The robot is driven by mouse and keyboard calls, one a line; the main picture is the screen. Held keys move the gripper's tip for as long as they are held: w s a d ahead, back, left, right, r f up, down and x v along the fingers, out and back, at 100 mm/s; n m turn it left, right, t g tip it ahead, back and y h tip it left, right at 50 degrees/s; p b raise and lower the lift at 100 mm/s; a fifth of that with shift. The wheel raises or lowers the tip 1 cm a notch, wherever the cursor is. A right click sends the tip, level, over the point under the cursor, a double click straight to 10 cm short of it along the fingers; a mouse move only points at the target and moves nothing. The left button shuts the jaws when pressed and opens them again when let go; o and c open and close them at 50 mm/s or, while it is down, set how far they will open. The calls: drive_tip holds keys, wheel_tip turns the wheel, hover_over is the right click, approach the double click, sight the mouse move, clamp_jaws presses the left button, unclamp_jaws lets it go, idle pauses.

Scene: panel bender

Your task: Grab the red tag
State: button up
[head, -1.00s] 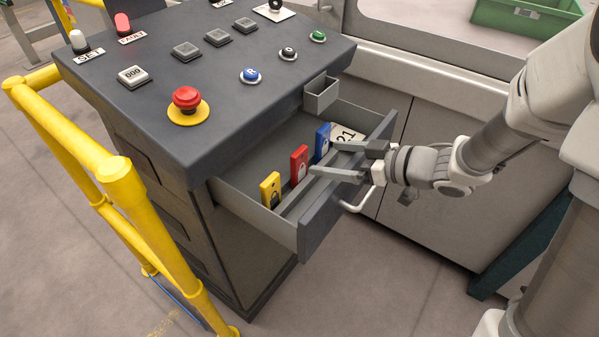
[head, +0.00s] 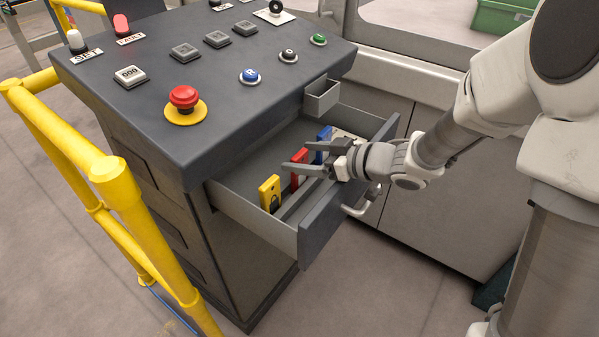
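The red tag (head: 299,156) stands upright in the open drawer (head: 238,208), between a yellow tag (head: 269,191) and a blue tag (head: 324,134). My gripper (head: 295,157) is open and reaches in from the right over the drawer front. Its two fingers appear on either side of the red tag's upper part in the picture. The near finger crosses in front of the tag and hides part of it. I cannot tell whether a finger touches the tag.
The drawer front (head: 345,195) passes under my gripper. A white number card is mostly hidden behind my gripper. A yellow railing (head: 75,135) stands at the left.

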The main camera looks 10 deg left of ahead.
clamp_jaws()
idle(0.3)
